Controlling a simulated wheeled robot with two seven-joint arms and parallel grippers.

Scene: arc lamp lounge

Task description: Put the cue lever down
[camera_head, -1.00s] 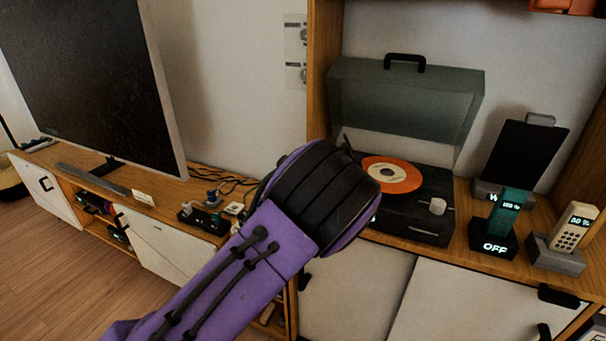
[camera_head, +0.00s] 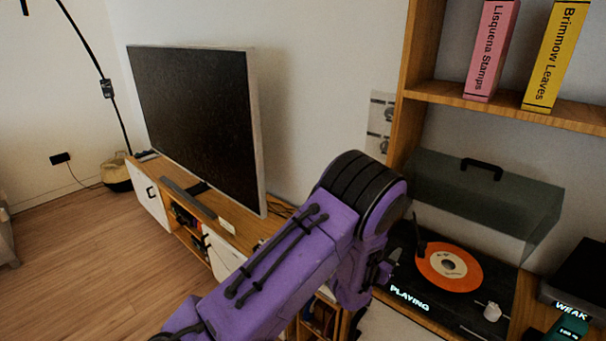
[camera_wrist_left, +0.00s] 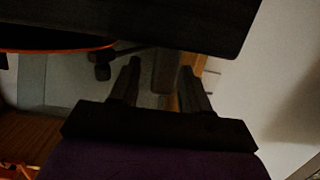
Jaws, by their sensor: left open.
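The black turntable (camera_head: 408,268) holds an orange record (camera_head: 449,268) with a white label, and its front shows the lit word PLAYING. A dark tonearm (camera_head: 420,246) stands at the record's left side. My left gripper (camera_head: 388,264) is at the turntable's left edge, partly hidden by my purple arm. In the left wrist view its two fingers (camera_wrist_left: 160,82) are apart, with nothing clearly held between them. A small dark knob-like part (camera_wrist_left: 102,70) shows left of the fingers; I cannot tell whether it is the cue lever. My right gripper is not in view.
A raised smoky lid (camera_head: 485,195) stands behind the deck. A white knob (camera_head: 492,311) is at its front right. A television (camera_head: 195,120) stands left on a low cabinet.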

